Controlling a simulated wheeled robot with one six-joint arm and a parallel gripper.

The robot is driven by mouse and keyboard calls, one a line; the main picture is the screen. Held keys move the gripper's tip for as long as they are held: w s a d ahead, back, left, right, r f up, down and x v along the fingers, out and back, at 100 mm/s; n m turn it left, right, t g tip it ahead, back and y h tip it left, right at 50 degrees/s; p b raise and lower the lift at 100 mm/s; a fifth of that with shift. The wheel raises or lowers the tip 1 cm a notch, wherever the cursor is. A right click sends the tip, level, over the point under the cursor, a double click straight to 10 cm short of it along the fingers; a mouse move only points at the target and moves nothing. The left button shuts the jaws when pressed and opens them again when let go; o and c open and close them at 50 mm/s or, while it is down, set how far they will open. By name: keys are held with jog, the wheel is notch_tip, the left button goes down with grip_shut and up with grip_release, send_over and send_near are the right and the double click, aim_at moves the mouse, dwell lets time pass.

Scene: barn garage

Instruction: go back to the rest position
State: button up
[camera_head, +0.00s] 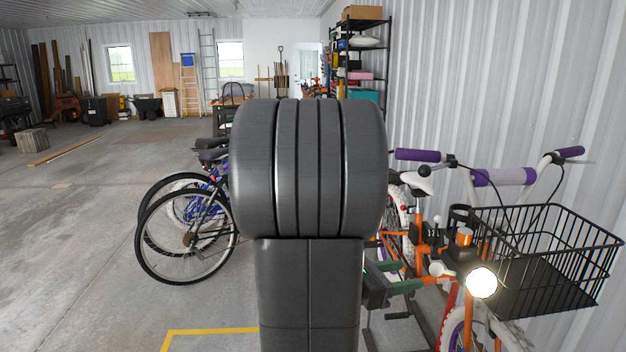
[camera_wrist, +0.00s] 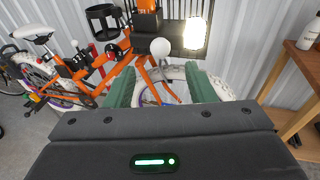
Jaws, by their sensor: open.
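My gripper (camera_wrist: 162,72) shows in the wrist view as two green fingers set wide apart, with nothing between them. Beyond the gap are the orange bicycle (camera_wrist: 88,75) and the ribbed metal wall. In the head view my gripper (camera_head: 396,277) is low, right of centre, its green fingers pointing right beside the orange bicycle (camera_head: 393,250). My own dark arm covers the middle of the head view and hides part of the gripper. I cannot tell whether the fingers touch the bicycle.
A black wire basket (camera_head: 545,262) and a lit round lamp (camera_head: 481,283) are close on the right. More bicycles (camera_head: 190,232) stand left of my arm. A wooden table (camera_wrist: 298,75) is at the wrist view's right. The concrete floor (camera_head: 75,250) at left is open.

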aim_at(430, 270)
jog(key=shift+p+x, duration=0.65)
jog(key=shift+x, duration=4)
jog(key=shift+a, duration=0.2)
